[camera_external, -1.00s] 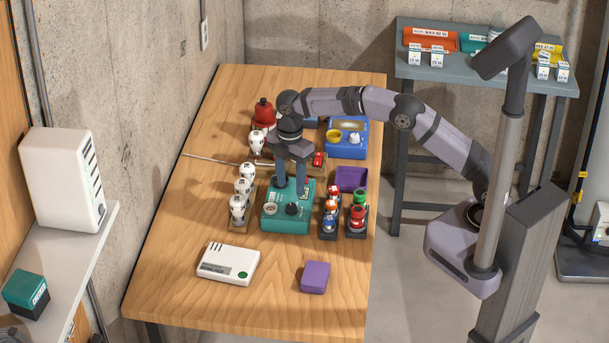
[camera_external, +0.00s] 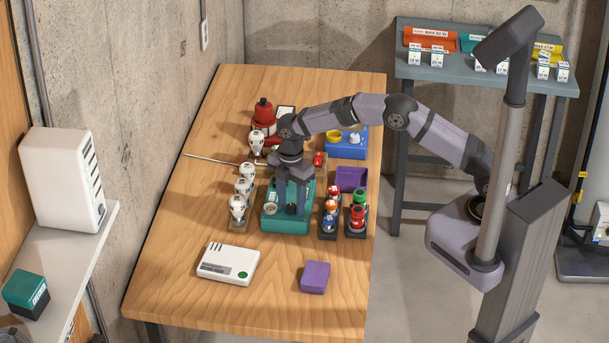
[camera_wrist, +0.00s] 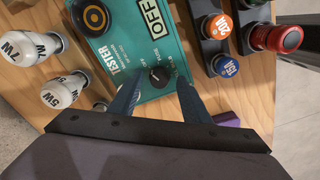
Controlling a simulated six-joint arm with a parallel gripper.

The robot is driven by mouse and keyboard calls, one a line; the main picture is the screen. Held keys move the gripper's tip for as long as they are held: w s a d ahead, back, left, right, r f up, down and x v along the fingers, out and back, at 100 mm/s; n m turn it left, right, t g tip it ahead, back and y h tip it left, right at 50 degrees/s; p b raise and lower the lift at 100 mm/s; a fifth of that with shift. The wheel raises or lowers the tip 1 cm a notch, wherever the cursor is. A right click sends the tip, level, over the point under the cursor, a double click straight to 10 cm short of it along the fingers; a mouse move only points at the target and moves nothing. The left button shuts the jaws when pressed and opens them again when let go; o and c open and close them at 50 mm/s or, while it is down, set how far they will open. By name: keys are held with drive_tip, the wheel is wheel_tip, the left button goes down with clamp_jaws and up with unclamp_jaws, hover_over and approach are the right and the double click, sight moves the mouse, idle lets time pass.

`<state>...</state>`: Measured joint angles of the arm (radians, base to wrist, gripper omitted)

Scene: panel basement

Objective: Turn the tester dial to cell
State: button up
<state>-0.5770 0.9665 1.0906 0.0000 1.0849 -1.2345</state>
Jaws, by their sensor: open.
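The teal tester (camera_external: 273,224) sits on the wooden table, among bulbs and fuses. Its black dial (camera_wrist: 159,76) shows in the wrist view, with small markings around it; I cannot read its setting surely. My gripper (camera_wrist: 160,98) is open and empty, pointing down over the tester. Its two blue-grey fingers stand on either side of the dial, slightly toward the wrist side. I cannot tell whether they touch it. In the external view the fingers partly hide the dial.
White bulbs (camera_external: 237,207) stand in a row left of the tester. Fuses with coloured tops (camera_external: 358,215) stand close on its right. A white box (camera_external: 228,264) and a purple block (camera_external: 315,277) lie in front. The table's front left is clear.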

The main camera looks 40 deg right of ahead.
drive_tip(key=c, duration=1)
drive_tip(key=shift+c, duration=0.2)
